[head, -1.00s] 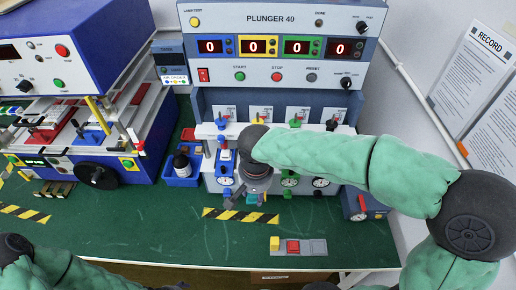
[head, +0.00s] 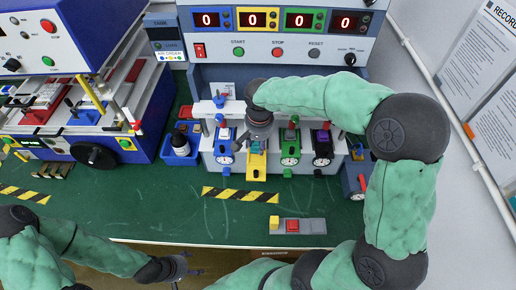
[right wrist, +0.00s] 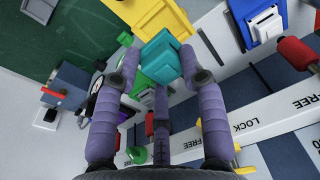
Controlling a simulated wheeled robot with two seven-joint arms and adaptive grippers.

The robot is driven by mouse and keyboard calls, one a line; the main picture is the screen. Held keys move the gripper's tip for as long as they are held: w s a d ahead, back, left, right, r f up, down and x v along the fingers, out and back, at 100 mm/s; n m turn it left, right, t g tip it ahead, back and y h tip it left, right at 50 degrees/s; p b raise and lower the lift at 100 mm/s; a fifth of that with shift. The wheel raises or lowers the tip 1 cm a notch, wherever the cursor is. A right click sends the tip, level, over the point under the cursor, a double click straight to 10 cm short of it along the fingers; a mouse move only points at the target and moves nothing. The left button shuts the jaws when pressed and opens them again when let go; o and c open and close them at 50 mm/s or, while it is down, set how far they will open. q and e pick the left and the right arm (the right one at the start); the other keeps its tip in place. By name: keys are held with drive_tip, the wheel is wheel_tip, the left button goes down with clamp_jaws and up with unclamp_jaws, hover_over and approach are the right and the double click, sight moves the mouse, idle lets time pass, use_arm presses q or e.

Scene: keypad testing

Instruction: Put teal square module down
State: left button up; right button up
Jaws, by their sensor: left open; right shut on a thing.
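The teal square module (right wrist: 160,58) is between the fingertips of my right gripper (right wrist: 160,72) in the right wrist view. The gripper is shut on it. My left gripper (head: 183,270) is open and empty at the table's front edge.
Beside the yellow station are the blue (head: 223,150), green (head: 290,150) and purple (head: 322,150) stations. A grey strip (head: 312,227) with yellow and red blocks lies in front. A blue bin (head: 170,155) holds a dark bottle. The green table between is clear.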

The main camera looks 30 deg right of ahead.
drive_tip(key=shift+w+d+f, duration=0.3)
drive_tip(key=shift+w+f, duration=0.2)
drive_tip(key=shift+f, duration=0.2)
drive_tip(key=shift+w+d+f+b, duration=0.15)
drive_tip(key=shift+f+b, duration=0.15)
drive_tip(key=shift+f, duration=0.6)
drive_tip(key=shift+w+a+f+b, duration=0.1)
drive_tip(key=shift+f+b, duration=0.15)
drive_tip(key=shift+f, duration=0.6)
